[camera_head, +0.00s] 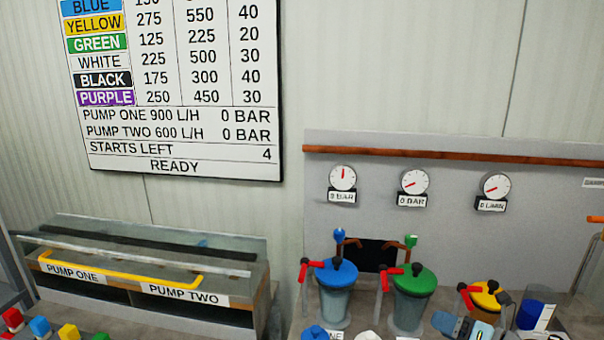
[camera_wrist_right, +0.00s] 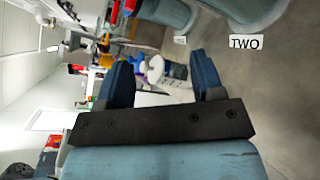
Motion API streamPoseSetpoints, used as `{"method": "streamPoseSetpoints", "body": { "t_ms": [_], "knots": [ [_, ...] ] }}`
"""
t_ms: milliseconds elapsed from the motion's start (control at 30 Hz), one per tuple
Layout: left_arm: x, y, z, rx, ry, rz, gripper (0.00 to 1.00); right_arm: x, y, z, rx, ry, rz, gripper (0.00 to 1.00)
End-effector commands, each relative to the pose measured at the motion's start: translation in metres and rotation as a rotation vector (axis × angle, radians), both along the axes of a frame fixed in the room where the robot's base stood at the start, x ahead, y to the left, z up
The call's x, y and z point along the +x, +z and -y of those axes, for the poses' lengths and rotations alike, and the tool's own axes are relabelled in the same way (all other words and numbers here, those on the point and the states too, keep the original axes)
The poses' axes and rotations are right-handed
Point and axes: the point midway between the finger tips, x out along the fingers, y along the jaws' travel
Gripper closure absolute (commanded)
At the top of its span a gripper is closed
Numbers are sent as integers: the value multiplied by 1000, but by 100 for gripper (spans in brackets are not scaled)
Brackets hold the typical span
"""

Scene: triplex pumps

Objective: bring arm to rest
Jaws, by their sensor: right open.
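My right gripper (camera_head: 468,327) shows at the bottom edge of the head view, right of centre, in front of the yellow-lidded vessel (camera_head: 487,296). It is partly cut off by the frame. In the right wrist view my right gripper (camera_wrist_right: 160,68) has its two dark blue fingers spread apart, with nothing held between them. Blurred bench items show beyond the gap. My left gripper is in neither view.
A blue-lidded vessel (camera_head: 336,285) and a green-lidded vessel (camera_head: 412,295) with red handles stand left of my right gripper. A clear-covered pump case (camera_head: 150,270) is at left. Gauges (camera_head: 415,182) hang on the back panel. A wall board (camera_head: 175,90) reads READY.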

Motion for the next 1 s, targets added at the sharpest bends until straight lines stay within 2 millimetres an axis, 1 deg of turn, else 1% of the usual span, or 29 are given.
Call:
{"method": "streamPoseSetpoints", "body": {
  "t_ms": [33,100,167,200,267,300,367,400,500,700,900,933,1000],
  "knots": [
    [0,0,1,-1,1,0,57,-12,-21,-26,142,-34,-78,39],
    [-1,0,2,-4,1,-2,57,-28,-43,-53,341,-104,-196,39],
    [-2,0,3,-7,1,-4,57,-42,-62,-72,512,-174,-301,39],
    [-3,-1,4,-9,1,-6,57,-53,-74,-83,624,-224,-374,39],
    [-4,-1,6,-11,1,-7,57,-70,-92,-99,792,-305,-485,39],
    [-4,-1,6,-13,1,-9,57,-83,-105,-107,902,-365,-561,39],
    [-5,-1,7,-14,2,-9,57,-102,-122,-118,1060,-457,-670,39],
    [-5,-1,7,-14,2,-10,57,-115,-133,-124,1159,-519,-737,39],
    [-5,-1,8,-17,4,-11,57,-145,-157,-134,1367,-662,-880,39],
    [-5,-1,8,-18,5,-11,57,-198,-191,-147,1672,-901,-1079,39],
    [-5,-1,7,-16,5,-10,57,-247,-215,-156,1920,-1119,-1220,39],
    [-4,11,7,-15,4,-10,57,-245,-201,-155,1920,-1115,-1216,39],
    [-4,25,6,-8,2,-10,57,-244,-185,-153,1905,-1105,-1208,39]
  ]
}}
